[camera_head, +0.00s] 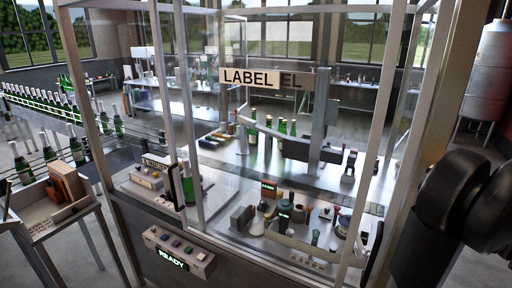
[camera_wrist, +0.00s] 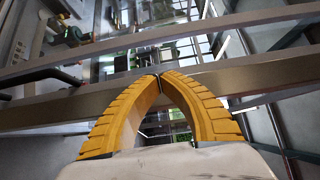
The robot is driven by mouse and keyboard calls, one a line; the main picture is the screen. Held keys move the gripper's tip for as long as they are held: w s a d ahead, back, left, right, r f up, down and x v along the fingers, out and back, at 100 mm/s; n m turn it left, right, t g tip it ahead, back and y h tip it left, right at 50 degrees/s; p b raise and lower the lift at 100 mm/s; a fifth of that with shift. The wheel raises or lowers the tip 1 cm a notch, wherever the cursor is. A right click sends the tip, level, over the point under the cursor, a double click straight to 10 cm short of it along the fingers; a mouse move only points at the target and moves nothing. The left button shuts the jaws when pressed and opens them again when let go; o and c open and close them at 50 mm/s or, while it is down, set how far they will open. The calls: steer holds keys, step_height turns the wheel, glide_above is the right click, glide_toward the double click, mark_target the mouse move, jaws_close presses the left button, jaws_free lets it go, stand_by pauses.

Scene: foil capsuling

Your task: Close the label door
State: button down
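A clear glazed panel with a pale metal frame carries a "LABEL" sign (camera_head: 248,77) in the head view. I take this panel to be the label door (camera_head: 374,120). A second sign ending in "EL" shows partly behind the first. A dark upright handle (camera_head: 374,254) shows at the lower right of the glazing. I cannot tell how far the door stands open. My gripper (camera_wrist: 159,75) shows in the wrist view with its two yellow fingers meeting at the tips. Nothing shows between the tips. A metal frame bar (camera_wrist: 255,75) runs behind them; contact cannot be told.
A "READY" button panel (camera_head: 178,252) is on the machine's front. Behind the glass are bottles (camera_head: 282,130) and tools on a worktop. A bottle conveyor (camera_head: 62,110) and a side stand (camera_head: 55,215) are at left. My dark arm part fills the lower right.

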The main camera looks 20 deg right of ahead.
mark_target(190, 125)
steer(key=w, duration=0.6)
steer(key=w+p, duration=0.1)
steer(key=w, duration=0.2)
steer(key=shift+d, duration=0.3)
steer(key=shift+w+a+p, duration=0.35)
steer(key=shift+w+a, duration=0.5)
steer(key=shift+w, duration=0.1)
steer(key=shift+w+a, duration=0.3)
steer(key=shift+a, duration=0.2)
steer(key=shift+w+d, duration=0.1)
steer(key=w+a+b, duration=0.2)
steer(key=w+a, duration=1.1)
steer(key=w, duration=0.3)
steer(key=w+a+b, duration=0.2)
steer(key=w+a, duration=1.2)
steer(key=w, duration=0.2)
steer(key=w+a+b, duration=0.3)
steer(key=w+a, duration=1.1)
steer(key=w, duration=0.2)
steer(key=shift+a, duration=0.15)
steer(key=shift+w+a, duration=0.4)
steer(key=shift+w, duration=0.3)
